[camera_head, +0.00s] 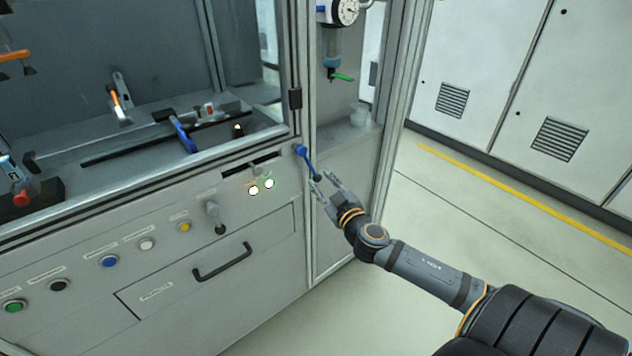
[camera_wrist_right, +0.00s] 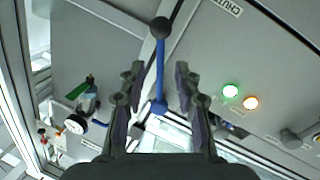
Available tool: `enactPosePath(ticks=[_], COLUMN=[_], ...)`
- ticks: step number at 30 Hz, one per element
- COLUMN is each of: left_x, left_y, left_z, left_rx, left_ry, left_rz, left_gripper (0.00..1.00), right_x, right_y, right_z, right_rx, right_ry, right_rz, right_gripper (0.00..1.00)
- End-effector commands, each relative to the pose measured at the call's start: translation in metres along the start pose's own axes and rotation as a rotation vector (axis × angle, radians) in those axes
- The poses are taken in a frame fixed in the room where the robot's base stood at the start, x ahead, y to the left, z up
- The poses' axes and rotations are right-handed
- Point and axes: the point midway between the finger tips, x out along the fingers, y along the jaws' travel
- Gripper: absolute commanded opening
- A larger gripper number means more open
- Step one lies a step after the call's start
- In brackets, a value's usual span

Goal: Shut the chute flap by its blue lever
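The blue lever (camera_head: 307,158) is mounted on the cabinet's front corner post and slants down to a dark ball knob. In the right wrist view the blue lever (camera_wrist_right: 160,72) runs from its blue pivot up to the dark knob (camera_wrist_right: 160,27). My right gripper (camera_head: 322,184) is open at the knob end of the lever. In the wrist view its fingers (camera_wrist_right: 159,75) lie on either side of the lever, with gaps showing on both sides. I cannot make out the chute flap clearly; a dark slot (camera_head: 265,163) shows beside the lever. My left gripper is out of view.
Lit indicators (camera_head: 269,183) sit left of the lever, with a grey knob (camera_head: 214,212) and several buttons further left. A drawer with a black handle (camera_head: 222,262) is below. A gauge (camera_head: 345,11) hangs above. The floor on the right (camera_head: 480,230) is clear.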

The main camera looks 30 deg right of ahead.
Motion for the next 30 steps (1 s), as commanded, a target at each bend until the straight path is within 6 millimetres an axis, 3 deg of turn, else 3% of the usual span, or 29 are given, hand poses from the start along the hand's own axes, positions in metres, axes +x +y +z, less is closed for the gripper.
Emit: enactPosePath(ticks=[6,17,25,30], left_x=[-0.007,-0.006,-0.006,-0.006], left_y=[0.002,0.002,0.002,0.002], left_z=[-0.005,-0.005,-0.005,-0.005], left_rx=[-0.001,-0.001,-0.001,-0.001], left_ry=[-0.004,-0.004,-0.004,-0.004], left_rz=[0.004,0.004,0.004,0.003], left_gripper=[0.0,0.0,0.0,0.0], right_x=[0.031,0.038,0.038,0.038], right_y=[0.001,-0.001,-0.001,-0.001], right_z=[-0.002,-0.002,-0.002,-0.002], right_rx=[0.005,0.0,0.0,0.0], right_ry=[0.003,0.003,0.002,0.002], right_rz=[0.001,-0.003,-0.003,-0.003], right_gripper=[0.33,0.33,0.0,0.0])
